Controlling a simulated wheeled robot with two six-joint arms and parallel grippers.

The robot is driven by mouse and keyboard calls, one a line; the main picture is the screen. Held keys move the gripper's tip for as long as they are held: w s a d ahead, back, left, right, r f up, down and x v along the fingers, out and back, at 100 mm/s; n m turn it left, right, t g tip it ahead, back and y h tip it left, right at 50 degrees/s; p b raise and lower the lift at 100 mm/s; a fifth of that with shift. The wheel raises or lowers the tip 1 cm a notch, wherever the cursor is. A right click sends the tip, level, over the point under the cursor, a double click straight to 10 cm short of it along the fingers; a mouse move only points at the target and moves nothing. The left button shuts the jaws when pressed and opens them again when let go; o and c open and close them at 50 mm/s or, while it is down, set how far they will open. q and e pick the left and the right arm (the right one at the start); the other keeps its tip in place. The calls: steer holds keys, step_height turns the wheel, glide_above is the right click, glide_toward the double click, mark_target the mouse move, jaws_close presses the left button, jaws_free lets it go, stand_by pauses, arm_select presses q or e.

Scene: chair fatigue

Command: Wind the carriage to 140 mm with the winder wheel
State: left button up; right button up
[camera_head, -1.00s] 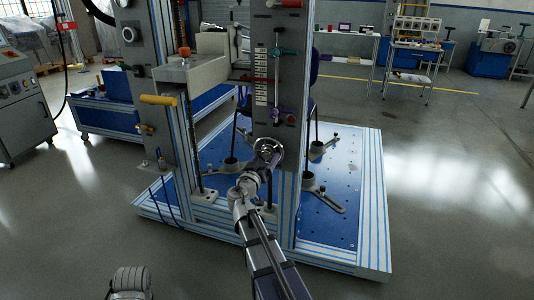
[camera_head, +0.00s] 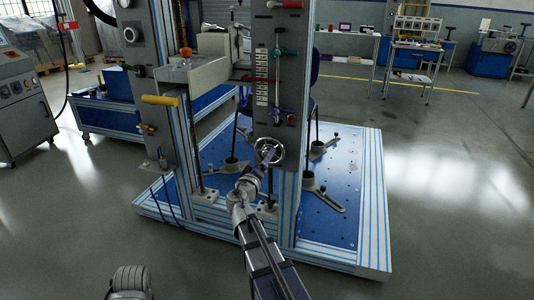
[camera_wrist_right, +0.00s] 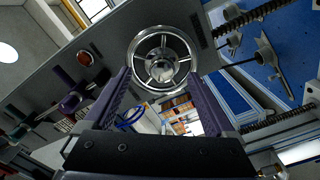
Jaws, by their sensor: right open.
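The winder wheel (camera_head: 269,150), a spoked metal handwheel, is low on the grey front panel (camera_head: 291,60). It also shows in the right wrist view (camera_wrist_right: 163,42). My right gripper (camera_head: 265,164) is close in front of it. In the right wrist view its two purple fingers (camera_wrist_right: 160,75) are wide apart, with the wheel's hub and lower rim framed between them; I cannot tell whether they touch. A pale scale strip (camera_head: 262,88) runs up the panel, its numbers too small to read. I cannot pick out the carriage for certain. My left gripper is not in view.
The blue base plate (camera_head: 340,213) holds slotted clamp feet. A yellow handle (camera_head: 159,100) juts from the left post. The floor at right is clear.

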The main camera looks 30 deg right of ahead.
stand_by(0.3)
steer(key=n, duration=0.8)
steer(key=shift+w+r+n, duration=0.1)
steer(key=shift+r+n, duration=0.1)
steer(key=shift+n, duration=0.1)
steer(key=n, duration=0.8)
steer(key=shift+w+a, duration=0.15)
steer(key=shift+a, duration=0.05)
steer(key=shift+w+d, duration=0.1)
